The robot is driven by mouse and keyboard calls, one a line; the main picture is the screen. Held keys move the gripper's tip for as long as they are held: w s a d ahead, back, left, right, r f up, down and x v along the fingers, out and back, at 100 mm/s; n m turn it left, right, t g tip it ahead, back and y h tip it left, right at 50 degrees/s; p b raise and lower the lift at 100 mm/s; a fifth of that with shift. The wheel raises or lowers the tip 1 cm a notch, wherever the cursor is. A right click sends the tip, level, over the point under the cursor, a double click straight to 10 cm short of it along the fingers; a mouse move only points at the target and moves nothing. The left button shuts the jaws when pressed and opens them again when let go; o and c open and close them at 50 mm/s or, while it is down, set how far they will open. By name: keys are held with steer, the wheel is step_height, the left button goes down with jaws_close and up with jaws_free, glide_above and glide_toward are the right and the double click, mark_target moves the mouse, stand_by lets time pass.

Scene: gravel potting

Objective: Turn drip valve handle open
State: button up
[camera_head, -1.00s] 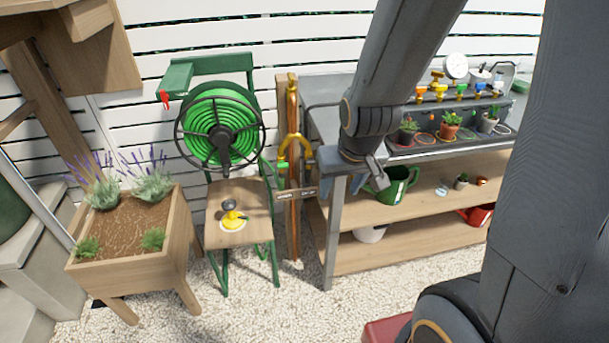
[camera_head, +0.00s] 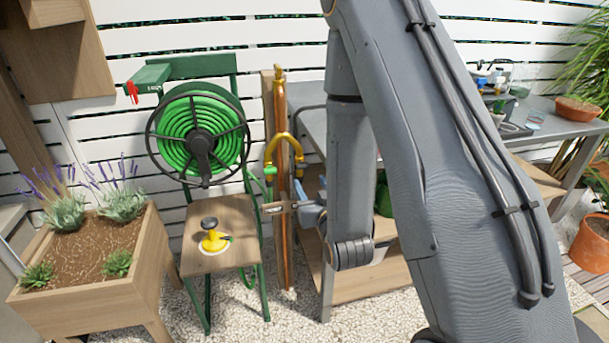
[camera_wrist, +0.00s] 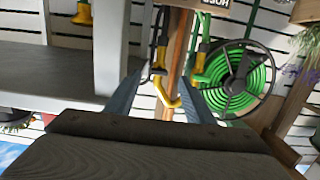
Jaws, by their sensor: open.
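A yellow two-legged valve fitting (camera_head: 283,143) stands on the upright copper pipe, with a green part on its left leg. It shows upside down in the wrist view (camera_wrist: 164,94), between my finger tips. A small sign (camera_head: 287,208) hangs below it; in the wrist view the sign (camera_wrist: 213,4) reads HOSE on the reel side. The drip handle is not clearly told apart; the right leg (camera_head: 299,160) is on the side away from the reel. My gripper (camera_head: 308,212) is open and empty, just right of the sign. In the wrist view my gripper (camera_wrist: 160,92) points at the fitting without visible contact.
A green hose reel (camera_head: 200,140) is left of the pipe, above a chair (camera_head: 222,235) with a yellow sprinkler (camera_head: 214,241). A lavender planter (camera_head: 90,265) is further left. A metal-legged bench (camera_head: 325,285) stands close to the right of the pipe.

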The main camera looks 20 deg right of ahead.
mark_target(303, 166)
steer(key=shift+t, duration=0.6)
steer(key=shift+w+r, duration=0.2)
steer(key=shift+w, duration=1.6)
steer(key=shift+w+r, duration=0.15)
steer(key=shift+w, duration=1.6)
steer(key=c, duration=1)
steer(key=shift+c, duration=0.2)
